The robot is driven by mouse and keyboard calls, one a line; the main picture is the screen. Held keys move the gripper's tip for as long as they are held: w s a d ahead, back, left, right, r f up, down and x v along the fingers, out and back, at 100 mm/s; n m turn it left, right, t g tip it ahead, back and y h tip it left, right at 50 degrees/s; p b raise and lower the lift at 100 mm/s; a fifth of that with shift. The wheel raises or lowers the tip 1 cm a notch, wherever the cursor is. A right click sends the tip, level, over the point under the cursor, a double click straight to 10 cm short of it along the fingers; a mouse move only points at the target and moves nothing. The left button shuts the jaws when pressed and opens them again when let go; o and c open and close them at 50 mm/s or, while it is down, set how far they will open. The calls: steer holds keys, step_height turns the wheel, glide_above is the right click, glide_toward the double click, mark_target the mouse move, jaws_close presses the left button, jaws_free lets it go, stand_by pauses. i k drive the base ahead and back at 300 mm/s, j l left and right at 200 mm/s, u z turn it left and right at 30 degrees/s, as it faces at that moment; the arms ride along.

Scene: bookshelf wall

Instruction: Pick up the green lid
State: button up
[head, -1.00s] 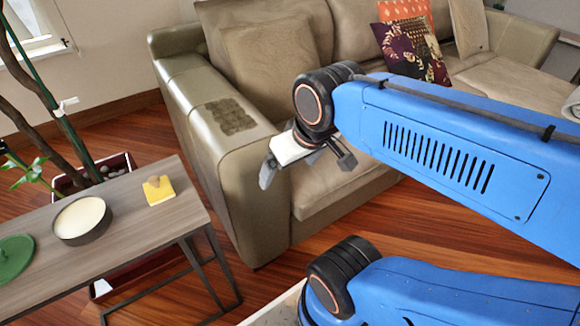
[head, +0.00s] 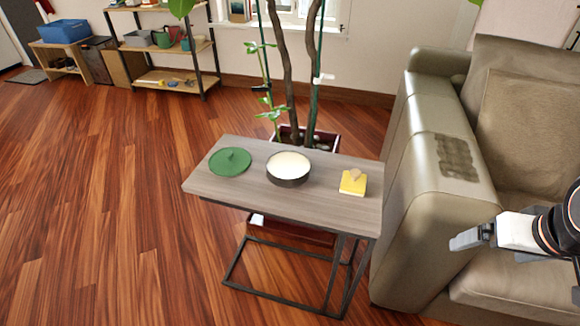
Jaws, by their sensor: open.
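The green lid (head: 230,161) is a round disc with a small raised knob. It lies flat near the left end of the grey wooden side table (head: 322,206). A dark round dish (head: 288,168) with a cream-coloured filling stands beside it, in the middle of the table. My gripper (head: 468,238) is at the right edge of the head view, in front of the sofa and well apart from the lid. It holds nothing that I can see.
A yellow block with a brown knob (head: 353,182) sits at the table's right end. The sofa (head: 427,215) stands close to the right. A potted plant (head: 318,145) is behind the table. Wooden floor (head: 110,215) is clear to the left. Shelves (head: 165,47) stand at the back.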

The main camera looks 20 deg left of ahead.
mark_target(230, 161)
steer(key=u, duration=1.3)
